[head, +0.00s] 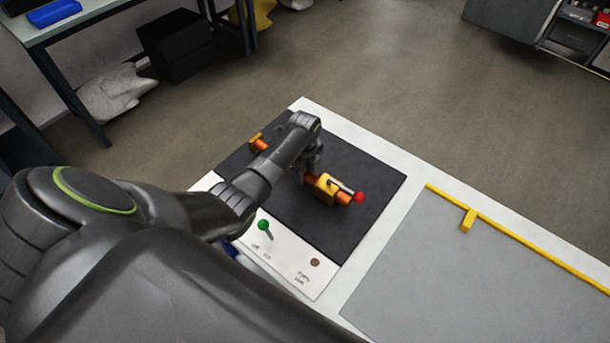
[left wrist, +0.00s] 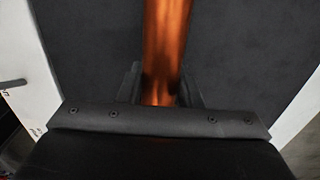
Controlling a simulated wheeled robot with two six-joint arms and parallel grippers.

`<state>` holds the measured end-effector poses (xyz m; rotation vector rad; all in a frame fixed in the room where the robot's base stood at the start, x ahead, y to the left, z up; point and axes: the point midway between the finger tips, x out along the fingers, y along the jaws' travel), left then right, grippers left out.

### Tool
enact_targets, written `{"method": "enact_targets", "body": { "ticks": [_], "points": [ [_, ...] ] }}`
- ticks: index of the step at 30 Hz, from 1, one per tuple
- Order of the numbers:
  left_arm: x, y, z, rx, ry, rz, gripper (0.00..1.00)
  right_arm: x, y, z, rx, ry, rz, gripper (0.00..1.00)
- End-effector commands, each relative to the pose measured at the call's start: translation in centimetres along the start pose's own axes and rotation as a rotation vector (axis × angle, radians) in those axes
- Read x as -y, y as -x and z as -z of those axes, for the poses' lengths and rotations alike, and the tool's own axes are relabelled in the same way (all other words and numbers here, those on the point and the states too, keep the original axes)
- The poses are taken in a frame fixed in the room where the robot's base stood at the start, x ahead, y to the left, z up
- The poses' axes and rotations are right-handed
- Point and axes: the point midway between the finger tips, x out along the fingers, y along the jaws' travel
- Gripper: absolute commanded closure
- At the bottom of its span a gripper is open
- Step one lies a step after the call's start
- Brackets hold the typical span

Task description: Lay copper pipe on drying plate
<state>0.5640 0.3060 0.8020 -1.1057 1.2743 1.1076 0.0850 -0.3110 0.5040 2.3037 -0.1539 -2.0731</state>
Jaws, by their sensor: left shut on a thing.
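The copper pipe (head: 313,181) is over a black panel (head: 365,170) on a white-edged bench. A yellow clamp (head: 325,187) with a red knob (head: 359,197) is at its right end. In the left wrist view the pipe (left wrist: 168,45) runs upright between the fingers (left wrist: 160,90). I cannot tell if the pipe touches the clamp's seat. A flat grey plate (head: 450,275), apparently the drying plate, lies bare at the right. My right gripper is not in view.
A yellow rail (head: 520,236) with a short yellow stub (head: 467,220) borders the grey plate's far edge. A green-knobbed lever (head: 264,226) and a brown button (head: 315,262) are on the white front strip. Open floor lies beyond the bench.

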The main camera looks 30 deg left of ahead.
Motion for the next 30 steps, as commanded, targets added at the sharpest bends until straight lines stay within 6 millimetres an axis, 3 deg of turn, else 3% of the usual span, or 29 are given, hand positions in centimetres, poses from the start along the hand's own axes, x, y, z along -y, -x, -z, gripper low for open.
{"method": "enact_targets", "body": {
  "ticks": [5, 17, 18, 21, 23, 30],
  "points": [
    [0.2, -1.3, 0.0, 0.001, -0.001, 0.004, 1.0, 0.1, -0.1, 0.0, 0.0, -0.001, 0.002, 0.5],
    [0.2, -1.7, 0.0, 0.001, -0.001, 0.005, 1.0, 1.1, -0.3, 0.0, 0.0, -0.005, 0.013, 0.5],
    [0.1, -1.8, 0.0, 0.0, -0.001, 0.002, 0.65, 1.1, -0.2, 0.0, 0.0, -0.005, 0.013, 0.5],
    [0.1, -1.8, 0.0, 0.0, -0.001, 0.002, 0.52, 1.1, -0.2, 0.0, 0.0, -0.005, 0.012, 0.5],
    [0.1, -1.8, 0.0, 0.0, -0.001, 0.002, 0.47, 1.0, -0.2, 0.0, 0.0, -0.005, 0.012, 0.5],
    [0.0, -1.7, 0.0, 0.0, -0.001, 0.002, 0.47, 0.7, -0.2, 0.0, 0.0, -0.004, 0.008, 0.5]
  ]
}}
